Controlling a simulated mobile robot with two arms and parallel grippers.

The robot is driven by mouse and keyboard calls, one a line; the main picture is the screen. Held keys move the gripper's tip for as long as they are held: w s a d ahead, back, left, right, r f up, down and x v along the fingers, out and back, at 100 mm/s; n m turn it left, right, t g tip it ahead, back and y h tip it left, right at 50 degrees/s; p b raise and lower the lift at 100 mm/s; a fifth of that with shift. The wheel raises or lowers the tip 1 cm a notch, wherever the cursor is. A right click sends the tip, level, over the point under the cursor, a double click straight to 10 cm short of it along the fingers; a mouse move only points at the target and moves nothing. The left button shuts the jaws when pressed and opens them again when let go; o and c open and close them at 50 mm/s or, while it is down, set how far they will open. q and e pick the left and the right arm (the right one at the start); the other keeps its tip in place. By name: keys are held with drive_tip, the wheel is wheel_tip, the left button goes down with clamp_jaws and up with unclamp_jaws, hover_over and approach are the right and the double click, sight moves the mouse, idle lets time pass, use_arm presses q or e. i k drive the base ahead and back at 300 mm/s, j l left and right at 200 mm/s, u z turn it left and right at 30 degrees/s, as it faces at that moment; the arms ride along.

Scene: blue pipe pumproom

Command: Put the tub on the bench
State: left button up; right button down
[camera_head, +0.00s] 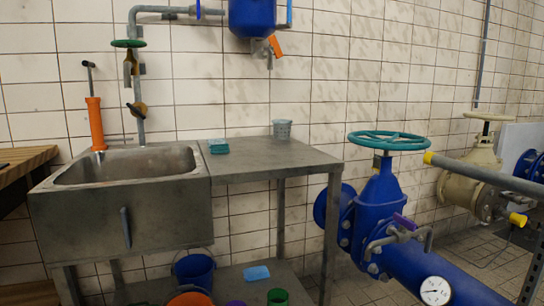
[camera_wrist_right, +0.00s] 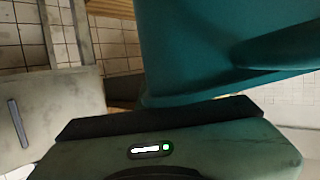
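A large teal tub (camera_wrist_right: 215,50) fills the upper right of the right wrist view, very close to the camera. My right gripper (camera_wrist_right: 160,115) shows there as a dark edge and grey-green body with a small green light. The tub lies right against it and appears held; the fingertips are hidden. A slatted wooden bench (camera_head: 28,160) stands at the left edge of the head view, left of the sink, mostly cut off. Wooden slats also show in the right wrist view (camera_wrist_right: 112,8). Neither gripper nor the tub is in the head view.
A grey sink (camera_head: 120,205) joins a metal worktop (camera_head: 265,155) carrying teal cloths (camera_head: 218,146) and a small grey pot (camera_head: 282,129). A blue bucket (camera_head: 194,270) and other items are below. A blue valve (camera_head: 375,210) and pipes fill the right side.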

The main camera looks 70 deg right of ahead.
sight(270, 152)
drive_tip(key=z, duration=1.8)
